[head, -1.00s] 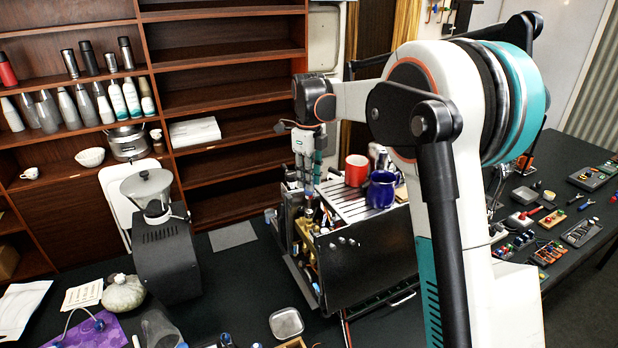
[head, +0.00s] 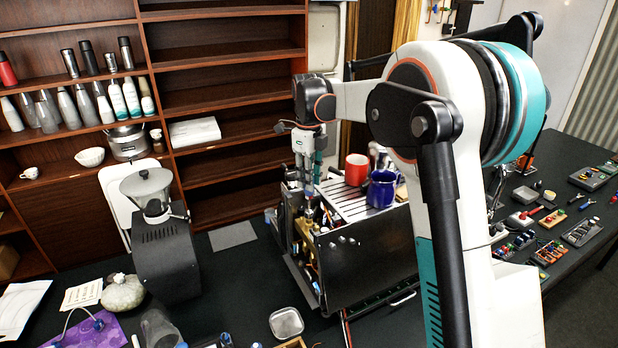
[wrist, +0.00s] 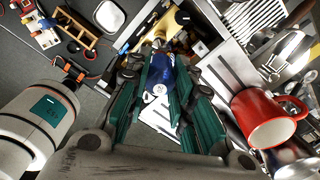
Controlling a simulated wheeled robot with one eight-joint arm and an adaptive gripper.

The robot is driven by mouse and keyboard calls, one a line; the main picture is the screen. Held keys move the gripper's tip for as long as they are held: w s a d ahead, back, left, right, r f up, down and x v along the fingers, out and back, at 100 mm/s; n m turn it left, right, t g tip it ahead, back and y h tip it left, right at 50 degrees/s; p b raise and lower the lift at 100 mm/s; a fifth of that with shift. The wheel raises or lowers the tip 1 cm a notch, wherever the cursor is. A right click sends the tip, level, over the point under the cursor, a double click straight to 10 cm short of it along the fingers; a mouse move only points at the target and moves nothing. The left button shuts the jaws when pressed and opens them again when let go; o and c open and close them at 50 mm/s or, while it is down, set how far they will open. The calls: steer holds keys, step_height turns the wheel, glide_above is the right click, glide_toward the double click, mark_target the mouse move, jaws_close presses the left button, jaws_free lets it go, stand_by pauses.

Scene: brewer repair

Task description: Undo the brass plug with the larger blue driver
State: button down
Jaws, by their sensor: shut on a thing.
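My gripper (wrist: 160,88) points down over the open side of the brewer (head: 375,255); it also shows in the head view (head: 307,183). Its green-padded fingers are shut on a blue driver (wrist: 160,72), whose handle end faces the wrist camera between them. The driver stands roughly upright, its lower end down in the brewer's works. The brass plug cannot be made out; the driver and fingers cover the place below. I cannot tell whether the tip is seated in it.
A red mug (head: 356,169) and a blue mug (head: 381,188) stand on the brewer's slatted top, close beside the gripper. A grinder (head: 165,250) stands to the left. A metal dish (head: 286,323) lies in front. Loose parts and tools lie on the right bench.

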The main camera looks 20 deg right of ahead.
steer(key=shift+f+b, duration=0.7)
steer(key=shift+f, duration=0.45)
stand_by(0.6)
steer(key=n, duration=0.3)
steer(key=shift+n, duration=0.8)
steer(key=n, duration=0.2)
steer(key=shift+n+b, duration=0.35)
steer(key=shift+n, duration=0.95)
